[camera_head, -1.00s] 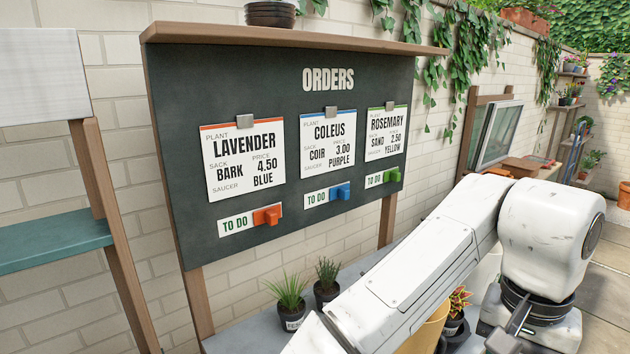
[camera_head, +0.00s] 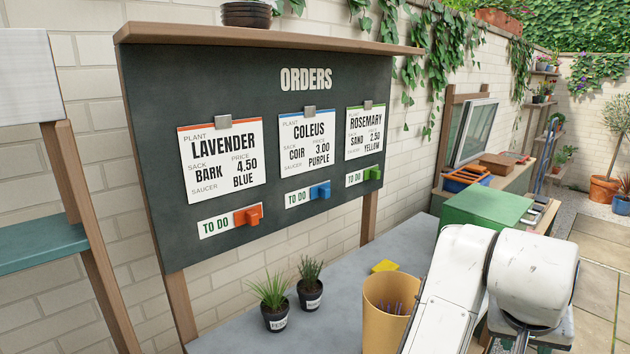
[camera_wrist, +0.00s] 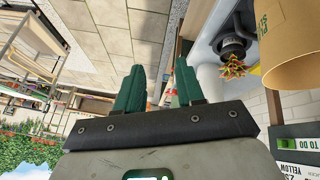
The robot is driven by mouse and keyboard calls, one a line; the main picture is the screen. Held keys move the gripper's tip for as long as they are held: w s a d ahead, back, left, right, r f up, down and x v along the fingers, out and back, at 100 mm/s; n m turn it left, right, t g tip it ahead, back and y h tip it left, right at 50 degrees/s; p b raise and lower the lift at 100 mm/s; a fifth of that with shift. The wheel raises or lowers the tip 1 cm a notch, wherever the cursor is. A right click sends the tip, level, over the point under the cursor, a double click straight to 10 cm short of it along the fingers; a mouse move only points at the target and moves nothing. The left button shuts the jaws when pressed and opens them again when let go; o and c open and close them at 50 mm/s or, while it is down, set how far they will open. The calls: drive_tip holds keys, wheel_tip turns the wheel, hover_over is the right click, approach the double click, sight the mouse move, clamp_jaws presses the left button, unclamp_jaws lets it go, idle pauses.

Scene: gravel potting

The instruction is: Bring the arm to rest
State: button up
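My white arm (camera_head: 452,280) is folded at the lower right of the head view, over the right part of the grey bench (camera_head: 235,335). My gripper (camera_wrist: 159,82) shows in the wrist view with two green fingers apart and nothing between them. The gripper's fingers are hidden in the head view. In the wrist view a potted red and yellow plant (camera_wrist: 234,66) and the tan pot (camera_wrist: 292,45) are right of the fingers, apart from them.
The tan pot (camera_head: 388,298) stands close left of my arm. Two small potted plants (camera_head: 275,317) and a yellow item (camera_head: 385,266) are on the bench. A green box (camera_head: 487,208) is behind my arm. The ORDERS board (camera_head: 290,120) stands behind the bench.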

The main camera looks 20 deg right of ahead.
wheel_tip(320, 180, down, 15)
drive_tip(key=s+a+n+t, duration=0.2)
drive_tip(key=s+n, duration=0.1)
drive_tip(key=n, duration=0.4)
drive_tip(key=s+a+f+n+g+y, duration=0.2)
drive_tip(key=s+a+f+y, duration=0.3)
drive_tip(key=s+a+f, duration=0.7)
drive_tip(key=shift+a+f+n+y, duration=0.3)
drive_tip(key=shift+a+f+n, duration=0.1)
drive_tip(key=shift+a+f, duration=0.5)
